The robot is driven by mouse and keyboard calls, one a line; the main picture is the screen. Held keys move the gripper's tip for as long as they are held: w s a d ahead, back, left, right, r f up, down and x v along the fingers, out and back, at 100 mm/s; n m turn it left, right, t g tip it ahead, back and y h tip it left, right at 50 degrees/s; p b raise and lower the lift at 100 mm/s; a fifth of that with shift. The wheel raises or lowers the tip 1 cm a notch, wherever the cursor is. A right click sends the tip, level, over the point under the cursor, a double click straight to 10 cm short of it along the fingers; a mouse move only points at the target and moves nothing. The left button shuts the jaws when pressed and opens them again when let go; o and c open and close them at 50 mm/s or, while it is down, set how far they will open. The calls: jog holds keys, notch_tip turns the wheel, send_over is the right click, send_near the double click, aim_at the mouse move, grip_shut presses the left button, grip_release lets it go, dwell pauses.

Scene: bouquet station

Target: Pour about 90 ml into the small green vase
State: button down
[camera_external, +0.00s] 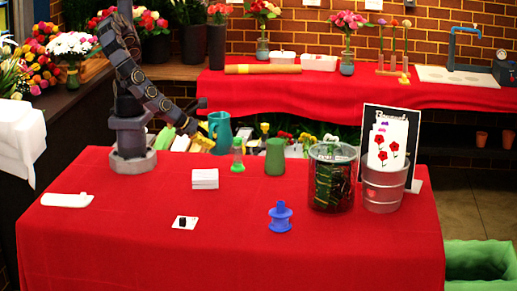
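A small green cup-like vase (275,157) stands upright near the back edge of the red table. Just left of it is a narrow-necked vessel (238,156) with a green lower part; I cannot tell which of these two is the small green vase. A teal pitcher (220,132) stands upright behind and left of them. Its contents are hidden. My gripper (199,122) is at the end of the downward-reaching arm, left of the pitcher.
A dark glass container (332,180) and a metal bucket (384,188) with a flower-pictured card stand at the right. A white stack (205,179), a blue spool-like object (281,217) and a small white card (185,222) lie farther forward. The front of the red table (340,255) is clear.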

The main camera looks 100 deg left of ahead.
jog(key=w+d+f+n+y, duration=0.1)
jog(key=w+d+f, duration=0.3)
jog(key=w, duration=0.2)
jog(key=w+d+f, duration=0.3)
jog(key=w, duration=0.4)
jog(key=w+a, duration=0.1)
jog(key=w, duration=0.1)
jog(key=w+a+f+n+g+y, duration=0.1)
jog(key=w, duration=0.1)
jog(key=w+a+f+n+g, duration=0.1)
jog(key=w, duration=0.1)
jog(key=shift+w+a+f+y, duration=0.15)
jog(key=shift+w+a+y, duration=0.2)
jog(key=shift+w+y, duration=0.05)
jog(key=w+a+n, duration=0.1)
jog(key=a, duration=0.1)
jog(key=w+a+n+g+y, duration=0.1)
jog(key=a, duration=0.1)
jog(key=w+a+f+n, duration=0.1)
jog(key=w+a, duration=0.1)
jog(key=shift+a+g, duration=0.1)
jog(key=shift+g, duration=0.3)
jog(key=shift+w, duration=0.1)
jog(key=shift+y, duration=0.3)
